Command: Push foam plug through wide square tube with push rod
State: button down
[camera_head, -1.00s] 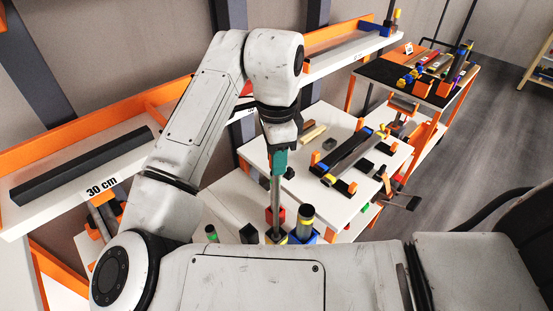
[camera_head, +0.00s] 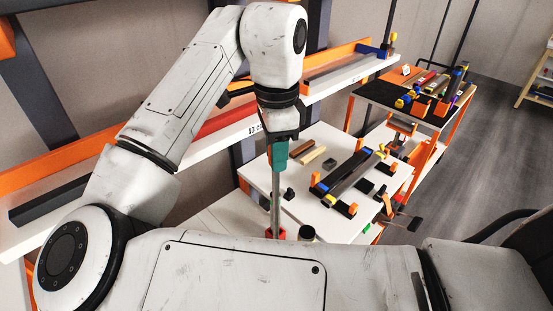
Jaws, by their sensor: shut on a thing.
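My gripper (camera_head: 280,138) is shut on the teal handle of the push rod (camera_head: 277,157). The rod hangs upright, its thin grey shaft pointing down. Its lower end meets a red piece (camera_head: 269,234) at the edge of my own body; whether it stands in that piece or in front of it I cannot tell. A long dark tube (camera_head: 349,174) lies on the white table, right of the rod, in a cradle with blue and orange parts. It may be the wide square tube. Its bore is not visible. I cannot identify the foam plug.
The white table (camera_head: 322,212) also bears wooden bars (camera_head: 311,154), a small grey block (camera_head: 330,164) and dark pads (camera_head: 376,170). A shelf (camera_head: 360,66) runs behind. A dark-topped cart (camera_head: 384,82) with coloured parts stands farther back.

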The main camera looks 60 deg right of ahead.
jog(key=shift+r, duration=2.45)
